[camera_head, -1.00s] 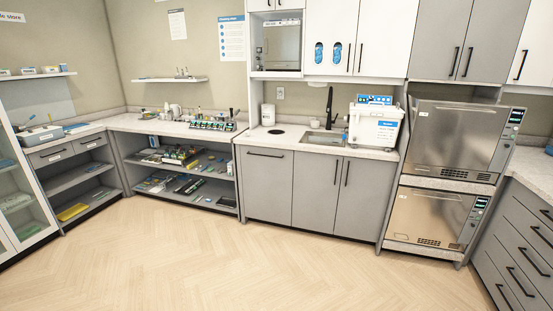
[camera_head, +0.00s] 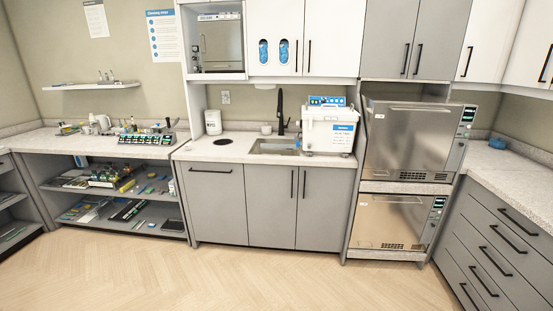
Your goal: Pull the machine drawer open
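Two steel-fronted machines are stacked in a bay right of the sink. The upper machine (camera_head: 408,142) has a wide bar handle near the top of its front and a control panel at its right edge. The lower machine (camera_head: 390,220) has a similar bar handle and panel. Both fronts look shut. A grey drawer unit (camera_head: 495,250) with several black bar handles stands to their right, its drawers closed. Which front is the machine drawer, I cannot tell. Neither of my grippers is in view.
The wooden floor (camera_head: 250,280) before the cabinets is clear. Grey cabinets (camera_head: 270,205) stand left of the machines, under a sink (camera_head: 273,147) and a white box-shaped device (camera_head: 330,128). Open shelves (camera_head: 120,208) with small items stand further left.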

